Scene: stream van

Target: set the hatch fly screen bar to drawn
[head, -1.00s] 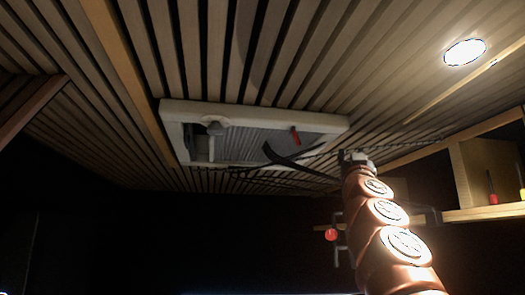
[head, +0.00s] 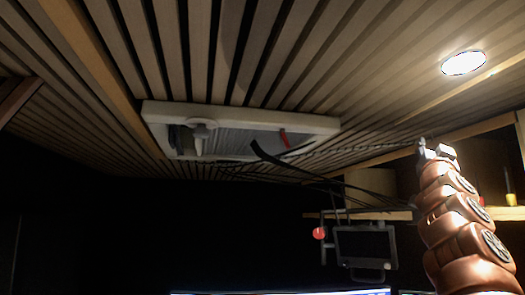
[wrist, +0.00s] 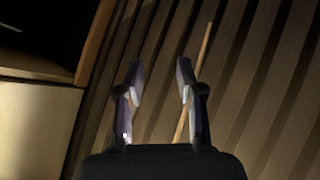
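The ceiling hatch (head: 300,124) has a white frame and shows left of centre in the head view. A pale upright bar with a rounded knob (head: 201,126) crosses its opening near the left end; it looks like the fly screen bar. Grey ribbed material (head: 235,141) lies to its right, and a darker strip to its left. A small red piece (head: 284,138) is near the right end. My copper arm ends well right of the hatch, apart from it. In the wrist view my gripper (wrist: 158,78) has its fingers apart with nothing between them, facing ceiling slats.
A dark curved strip (head: 268,157) and thin dark lines hang below the hatch's right side. A dark monitor-like panel (head: 365,243) and a red round knob (head: 319,233) are left of my arm. A wooden shelf (head: 376,215) is behind it. A ceiling lamp (head: 464,63) is above.

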